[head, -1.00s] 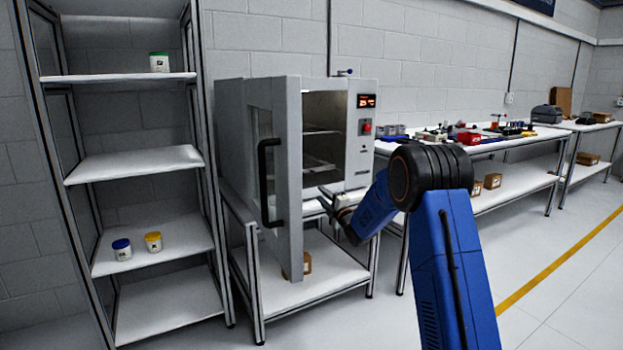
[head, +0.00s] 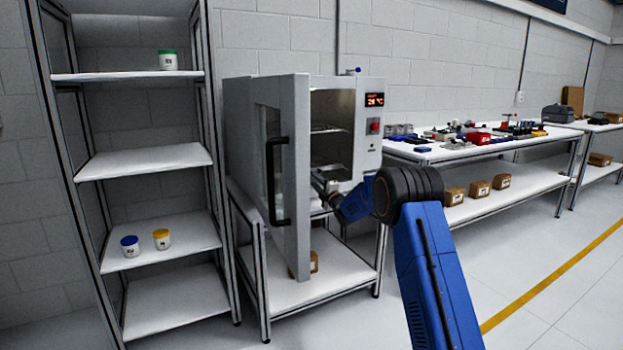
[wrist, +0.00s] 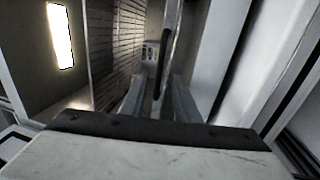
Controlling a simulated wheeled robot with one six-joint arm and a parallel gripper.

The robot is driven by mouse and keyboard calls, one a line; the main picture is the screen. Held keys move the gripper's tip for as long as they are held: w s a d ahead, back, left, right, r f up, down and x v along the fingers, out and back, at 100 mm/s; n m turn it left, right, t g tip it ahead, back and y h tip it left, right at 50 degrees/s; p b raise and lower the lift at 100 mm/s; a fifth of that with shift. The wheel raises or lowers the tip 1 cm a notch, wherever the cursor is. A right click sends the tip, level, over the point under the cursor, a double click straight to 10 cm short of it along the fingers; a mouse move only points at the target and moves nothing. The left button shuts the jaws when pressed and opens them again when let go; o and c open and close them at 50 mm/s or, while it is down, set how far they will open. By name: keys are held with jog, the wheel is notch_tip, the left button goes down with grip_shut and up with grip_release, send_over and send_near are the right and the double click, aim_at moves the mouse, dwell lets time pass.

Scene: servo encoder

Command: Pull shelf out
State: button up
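A grey oven (head: 368,155) stands with its door (head: 297,180) swung open toward me. Inside it, an upper shelf (head: 328,129) and a lower shelf (head: 326,166) show as thin horizontal edges. My gripper (head: 322,184) is at the oven opening, close to the lower shelf's front, to the right of the door. In the wrist view, its two fingers (wrist: 158,100) are apart, with a thin dark bar (wrist: 168,45), seemingly a shelf edge, running between them. I cannot tell whether either finger touches it.
The open door with its black handle (head: 277,180) stands close left of my gripper. A tall rack (head: 145,162) with jars is farther left. A workbench (head: 455,152) with small parts is at the right. The floor on the right is clear.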

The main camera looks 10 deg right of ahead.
jog(key=shift+x, duration=2.45)
jog(key=shift+c, duration=0.4)
grip_shut()
